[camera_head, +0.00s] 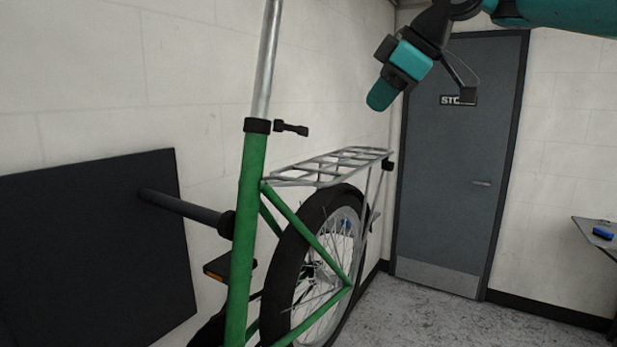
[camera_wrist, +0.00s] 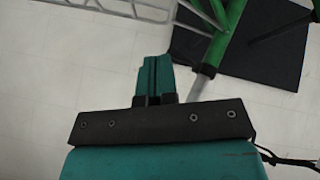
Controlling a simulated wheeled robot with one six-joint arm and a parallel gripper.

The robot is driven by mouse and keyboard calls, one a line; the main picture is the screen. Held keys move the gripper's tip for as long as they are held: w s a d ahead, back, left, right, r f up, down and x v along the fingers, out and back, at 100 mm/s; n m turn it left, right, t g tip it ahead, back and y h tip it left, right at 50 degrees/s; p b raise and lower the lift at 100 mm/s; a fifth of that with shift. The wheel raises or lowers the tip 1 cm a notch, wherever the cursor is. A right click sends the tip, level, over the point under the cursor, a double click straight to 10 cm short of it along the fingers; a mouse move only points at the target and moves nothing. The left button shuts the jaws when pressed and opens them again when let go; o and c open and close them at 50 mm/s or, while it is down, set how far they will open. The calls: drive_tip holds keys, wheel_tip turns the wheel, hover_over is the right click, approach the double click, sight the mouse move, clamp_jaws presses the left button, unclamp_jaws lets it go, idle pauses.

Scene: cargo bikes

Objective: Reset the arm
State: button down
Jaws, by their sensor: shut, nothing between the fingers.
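My gripper (camera_head: 381,96) hangs at the upper middle of the head view, teal and black, above the rear rack of a green bike and apart from it. In the wrist view my gripper (camera_wrist: 153,62) has its two teal fingers pressed together, with nothing between them. My teal arm comes in from the upper right of the head view.
The green bike (camera_head: 246,215) is held by a dark bar from a black wall panel (camera_head: 85,250). Its silver rack (camera_head: 335,164) lies below my gripper. A grey door (camera_head: 455,180) stands behind. A table (camera_head: 590,228) with a blue item is at right. Floor between is clear.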

drive_tip(key=s+f+m+g+b, duration=0.3)
drive_tip(key=s+f+b, duration=0.2)
drive_tip(key=s+f, duration=1)
drive_tip(key=s+a+f+m+g+h+b, duration=0.1)
drive_tip(key=s+f+m+b, duration=0.3)
drive_tip(key=s+f, duration=1.1)
wheel_tip(320, 180, down, 8)
drive_tip(key=shift+s+r+g+b, duration=0.2)
drive_tip(key=shift+r+g+b, duration=0.05)
drive_tip(key=shift+g+b, duration=0.6)
